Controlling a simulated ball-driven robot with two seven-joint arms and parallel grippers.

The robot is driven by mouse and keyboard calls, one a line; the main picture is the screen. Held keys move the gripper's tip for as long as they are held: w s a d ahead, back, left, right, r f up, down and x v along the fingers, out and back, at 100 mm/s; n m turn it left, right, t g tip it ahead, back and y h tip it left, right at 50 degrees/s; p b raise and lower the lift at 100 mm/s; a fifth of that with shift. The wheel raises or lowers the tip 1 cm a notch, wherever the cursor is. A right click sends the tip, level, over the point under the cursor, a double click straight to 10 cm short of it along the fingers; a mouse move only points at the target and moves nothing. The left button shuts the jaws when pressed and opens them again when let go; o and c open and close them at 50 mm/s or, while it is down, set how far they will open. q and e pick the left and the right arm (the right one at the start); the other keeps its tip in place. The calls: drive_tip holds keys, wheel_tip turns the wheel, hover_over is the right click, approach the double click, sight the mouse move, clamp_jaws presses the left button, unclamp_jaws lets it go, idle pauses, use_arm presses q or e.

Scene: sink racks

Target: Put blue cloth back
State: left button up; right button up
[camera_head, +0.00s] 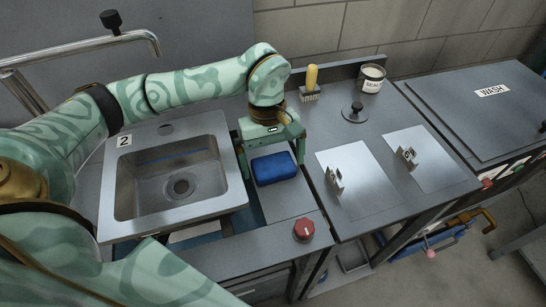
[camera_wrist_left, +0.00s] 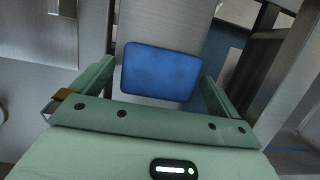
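The blue cloth (camera_head: 275,168) is a thick, rounded block, lying on the grey strip between the sink and the right-hand counter. My left gripper (camera_head: 272,165) is over it, pointing down, with its fingers wide apart on either side. In the left wrist view the cloth (camera_wrist_left: 160,72) lies between the two green fingers, and I see gaps beside it. The gripper is open and does not appear to grip the cloth. My right gripper is not in view.
A sink (camera_head: 180,180) marked 2 is left of the cloth, and a red knob (camera_head: 304,230) is in front. A yellow-handled brush (camera_head: 311,82), a labelled can (camera_head: 372,78) and two pale plates with small brackets are on the right counter. A WASH lid (camera_head: 480,100) is far right.

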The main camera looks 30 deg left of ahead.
use_arm(q)
drive_tip(key=p+v, duration=0.2)
drive_tip(key=v, duration=1)
drive_tip(key=shift+r+p, duration=0.2)
drive_tip(key=shift+p, duration=0.2)
